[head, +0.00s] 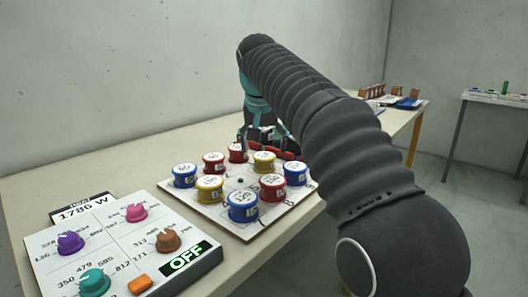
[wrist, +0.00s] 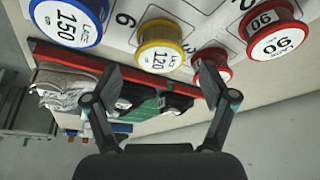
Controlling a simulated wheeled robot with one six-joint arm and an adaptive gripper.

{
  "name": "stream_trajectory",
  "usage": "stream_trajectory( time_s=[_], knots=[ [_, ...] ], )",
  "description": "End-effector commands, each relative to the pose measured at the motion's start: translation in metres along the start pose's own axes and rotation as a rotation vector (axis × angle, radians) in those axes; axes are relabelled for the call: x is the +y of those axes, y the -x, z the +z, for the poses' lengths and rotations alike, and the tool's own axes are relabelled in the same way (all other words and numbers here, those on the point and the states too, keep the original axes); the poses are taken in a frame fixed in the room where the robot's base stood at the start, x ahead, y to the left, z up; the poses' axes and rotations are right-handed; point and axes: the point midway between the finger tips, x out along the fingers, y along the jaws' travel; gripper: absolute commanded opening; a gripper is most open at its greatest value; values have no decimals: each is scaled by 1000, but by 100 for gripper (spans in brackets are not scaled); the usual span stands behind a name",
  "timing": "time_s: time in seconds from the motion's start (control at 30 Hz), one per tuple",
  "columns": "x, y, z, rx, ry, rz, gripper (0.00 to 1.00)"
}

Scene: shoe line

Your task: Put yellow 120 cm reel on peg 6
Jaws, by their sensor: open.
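A yellow reel marked 120 (wrist: 160,61) sits on the white board (head: 225,227), in the far row between a blue and a red reel; it also shows in the head view (head: 264,167). A printed 6 is beside it in the wrist view. Another yellow reel (head: 210,194) stands on the near left side, its label unreadable. A bare peg (head: 240,180) shows mid-board. My gripper (wrist: 161,78) is open and empty. Its fingertips appear on either side of the yellow 120 reel in the wrist view; contact cannot be told. In the head view, my arm partly hides the gripper.
Blue reels (head: 243,213) and red reels (head: 272,193) crowd the board. A red-edged tray (wrist: 75,54) with shoes lies beyond it. Another table (head: 490,97) is at the far right.

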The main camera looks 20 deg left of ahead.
Motion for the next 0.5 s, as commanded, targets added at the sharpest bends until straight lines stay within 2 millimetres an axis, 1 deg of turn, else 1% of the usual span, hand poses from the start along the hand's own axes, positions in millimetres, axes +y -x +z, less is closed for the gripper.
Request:
stream_trajectory(
  time_s=[0.03, 0.1, 0.3, 0.5],
  knots=[
    [-1, 14, -2, 3, 1, -2, 84],
    [-1, 30, -2, 3, 1, -2, 84],
    [0, 67, -2, 3, 0, -1, 84],
    [0, 84, -1, 1, 0, 0, 84]
  ],
)
